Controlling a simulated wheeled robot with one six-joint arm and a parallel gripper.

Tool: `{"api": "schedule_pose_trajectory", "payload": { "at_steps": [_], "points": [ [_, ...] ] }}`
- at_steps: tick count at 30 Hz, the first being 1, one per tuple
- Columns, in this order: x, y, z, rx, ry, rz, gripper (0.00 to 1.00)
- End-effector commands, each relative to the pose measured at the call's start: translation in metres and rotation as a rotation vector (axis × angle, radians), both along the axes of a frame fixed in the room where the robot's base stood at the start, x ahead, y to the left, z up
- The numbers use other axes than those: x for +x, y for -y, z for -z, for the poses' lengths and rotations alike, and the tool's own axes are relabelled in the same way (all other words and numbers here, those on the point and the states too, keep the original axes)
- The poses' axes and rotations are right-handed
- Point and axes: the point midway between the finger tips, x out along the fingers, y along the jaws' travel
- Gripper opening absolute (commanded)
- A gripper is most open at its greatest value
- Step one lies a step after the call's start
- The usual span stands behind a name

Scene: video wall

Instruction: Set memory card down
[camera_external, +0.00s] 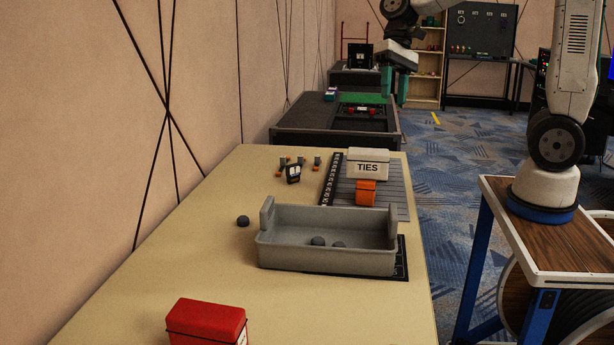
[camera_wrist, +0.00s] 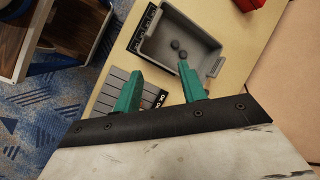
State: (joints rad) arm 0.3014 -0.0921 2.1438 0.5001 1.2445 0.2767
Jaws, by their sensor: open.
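My gripper (camera_external: 394,84) is open, its two green fingers pointing down, high above the far right of the long beige table. In the wrist view, my gripper (camera_wrist: 160,83) has its fingers wide apart with nothing visible between them. A small black piece with white markings (camera_external: 293,174) stands on the table left of the grey slatted mat (camera_external: 345,192); I cannot tell whether it is the memory card. No other thing that I can name as the memory card shows.
A grey bin (camera_external: 325,257) holds two dark balls and sits partly on a black mat (camera_external: 402,262). A white TIES box (camera_external: 368,164) and orange block (camera_external: 366,193) occupy the slatted mat. A red box (camera_external: 207,322) stands in front. The table's left side is largely clear.

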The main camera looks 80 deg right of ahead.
Motion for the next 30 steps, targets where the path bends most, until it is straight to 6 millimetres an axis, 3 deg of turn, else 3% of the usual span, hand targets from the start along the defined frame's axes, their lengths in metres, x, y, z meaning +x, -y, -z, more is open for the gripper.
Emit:
{"api": "schedule_pose_trajectory", "payload": {
  "at_steps": [1, 6, 9, 13, 19, 30],
  "points": [
    [-0.025, -0.012, -0.007, -0.051, 0.031, -0.077, 0.41],
    [-0.102, -0.031, -0.012, -0.227, 0.117, -0.335, 0.41],
    [-0.142, -0.033, -0.009, -0.326, 0.167, -0.476, 0.41],
    [-0.180, -0.030, 0.000, -0.432, 0.216, -0.620, 0.41],
    [-0.205, -0.024, 0.008, -0.514, 0.253, -0.726, 0.41],
    [-0.207, -0.023, 0.009, -0.522, 0.254, -0.736, 0.41]
  ]
}}
